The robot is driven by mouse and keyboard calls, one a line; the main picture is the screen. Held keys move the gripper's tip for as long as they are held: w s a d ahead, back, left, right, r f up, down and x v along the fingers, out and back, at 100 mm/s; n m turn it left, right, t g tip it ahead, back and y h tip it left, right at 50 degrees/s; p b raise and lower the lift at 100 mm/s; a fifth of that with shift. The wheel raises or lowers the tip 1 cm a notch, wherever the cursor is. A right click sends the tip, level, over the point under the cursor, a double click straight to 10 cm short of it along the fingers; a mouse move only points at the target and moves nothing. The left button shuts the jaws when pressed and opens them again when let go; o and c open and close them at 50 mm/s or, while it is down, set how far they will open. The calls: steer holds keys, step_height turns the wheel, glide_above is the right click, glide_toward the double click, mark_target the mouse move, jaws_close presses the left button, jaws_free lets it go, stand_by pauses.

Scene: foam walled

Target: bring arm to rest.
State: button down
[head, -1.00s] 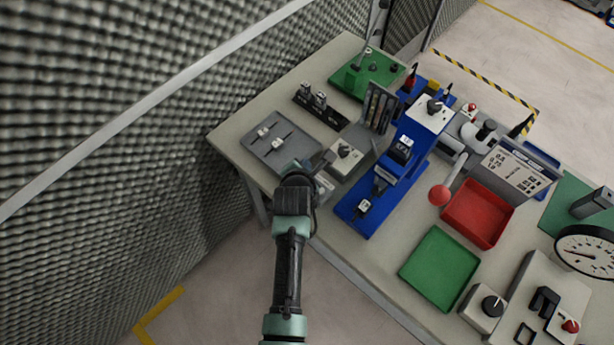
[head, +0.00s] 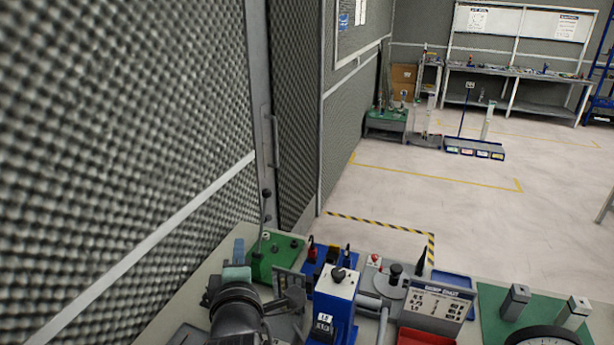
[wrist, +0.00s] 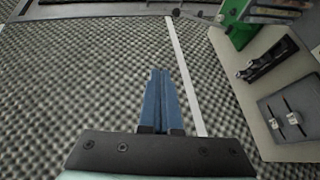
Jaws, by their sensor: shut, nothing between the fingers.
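My gripper (wrist: 159,74) shows in the wrist view as two blue fingers lying together, shut with nothing between them. In the head view my gripper (head: 238,248) is at the lower left, raised over the workbench, with its blue fingers pointing away from me. My dark wrist hides part of the bench behind it. In the wrist view the foam wall fills the background beyond the fingertips. I cannot tell the exact gap to the wall.
The grey foam wall (head: 110,120) stands close on the left. The bench carries a green fixture (head: 275,262), a blue stand with a white top (head: 335,290), a labelled box (head: 438,300) and a red tray (head: 425,337). Open floor (head: 400,205) lies beyond.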

steer(key=s+d+r+m+t+b, duration=0.15)
steer(key=r+m, duration=0.25)
steer(key=r, duration=0.4)
steer(key=s+d+r+m+t+h, duration=0.1)
steer(key=s+d+r+m+t, duration=0.2)
steer(key=r, duration=0.6)
steer(key=s+d+r+m+t+b, duration=0.1)
steer(key=s+d+r+m+t, duration=0.2)
steer(key=r, duration=0.5)
steer(key=s+d+r+m+t+h, duration=0.2)
steer(key=s+d+r+m+t, duration=0.2)
steer(key=s+r+m, duration=0.5)
steer(key=s+r, duration=0.4)
steer(key=shift+s+d+b, duration=0.15)
steer(key=shift+d+b, duration=0.1)
steer(key=shift+b, duration=0.15)
